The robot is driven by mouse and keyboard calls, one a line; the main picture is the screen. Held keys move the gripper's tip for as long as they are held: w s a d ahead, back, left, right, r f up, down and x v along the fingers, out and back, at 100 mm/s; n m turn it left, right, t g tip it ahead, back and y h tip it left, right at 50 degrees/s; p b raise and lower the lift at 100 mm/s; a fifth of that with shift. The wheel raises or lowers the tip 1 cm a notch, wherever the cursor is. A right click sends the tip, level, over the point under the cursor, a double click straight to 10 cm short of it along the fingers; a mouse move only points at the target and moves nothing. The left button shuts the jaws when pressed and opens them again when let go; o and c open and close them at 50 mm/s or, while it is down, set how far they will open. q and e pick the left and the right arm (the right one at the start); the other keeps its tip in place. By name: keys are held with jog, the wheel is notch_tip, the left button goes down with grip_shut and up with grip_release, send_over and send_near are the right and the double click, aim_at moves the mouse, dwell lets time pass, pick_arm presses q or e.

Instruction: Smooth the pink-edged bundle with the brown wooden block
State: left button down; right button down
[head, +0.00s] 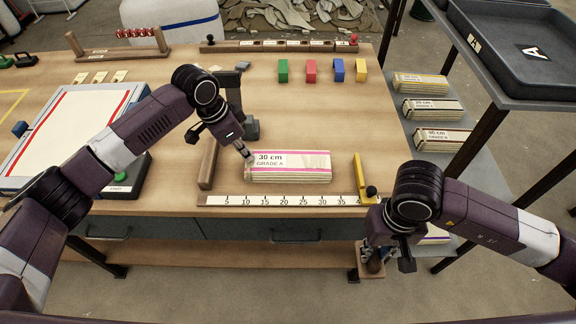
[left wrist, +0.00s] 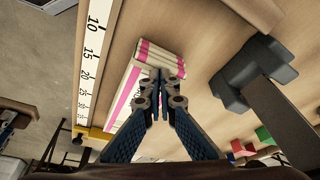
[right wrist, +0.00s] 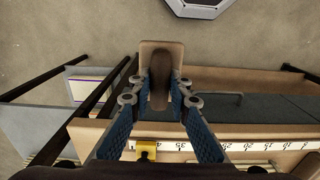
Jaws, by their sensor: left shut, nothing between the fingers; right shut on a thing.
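The pink-edged bundle (head: 305,167), labelled "30 cm GRADE A", lies flat on the table behind the white ruler. My left gripper (head: 248,155) is shut and empty, its tips at the bundle's left end; in the left wrist view the bundle (left wrist: 122,100) lies beneath the fingers (left wrist: 161,78). Whether they touch it is unclear. My right gripper (head: 366,245) is shut on the dark handle of the brown wooden block (head: 369,268), held in front of the table's front edge. The right wrist view shows the block (right wrist: 160,50) beyond the fingertips (right wrist: 158,88).
The ruler (head: 290,200) has a wooden stop (head: 208,165) at its left and a yellow stop (head: 360,180) at its right. A dark grey tool (head: 250,129) stands behind my left gripper. Coloured blocks (head: 310,70) stand further back. Other bundles (head: 433,110) lie on the right shelf.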

pick_arm(q)
jog(key=shift+f, duration=0.3)
jog(key=shift+r, duration=0.1)
